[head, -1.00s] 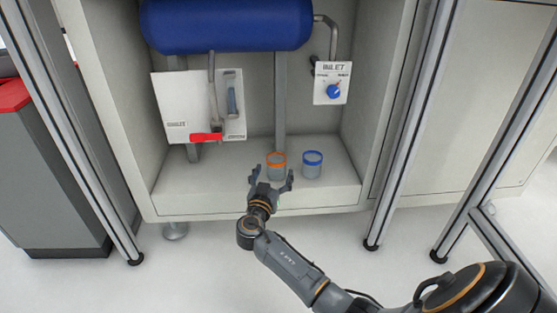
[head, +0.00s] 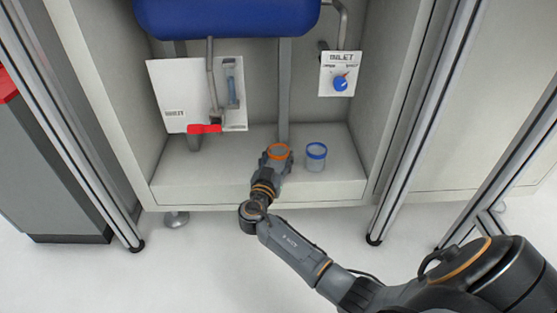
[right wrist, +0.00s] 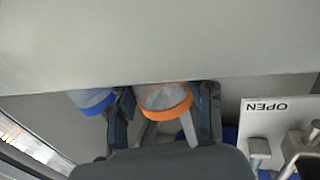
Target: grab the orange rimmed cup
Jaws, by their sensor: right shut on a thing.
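The orange-rimmed cup (head: 278,151) stands on the cabinet's floor, below the blue tank. My right gripper (head: 276,160) is shut on it, with the fingers at its sides. The gripper hides most of the cup's body in the head view. In the right wrist view the cup (right wrist: 165,100) shows between the two fingers (right wrist: 165,108), its orange rim clear. My left gripper is not in view.
A clear cup with a blue rim (head: 316,157) stands just right of the held cup. A blue tank (head: 228,16), a panel with a red handle (head: 204,129) and an inlet panel with a blue knob (head: 340,83) are above. Metal posts (head: 428,120) flank the cabinet.

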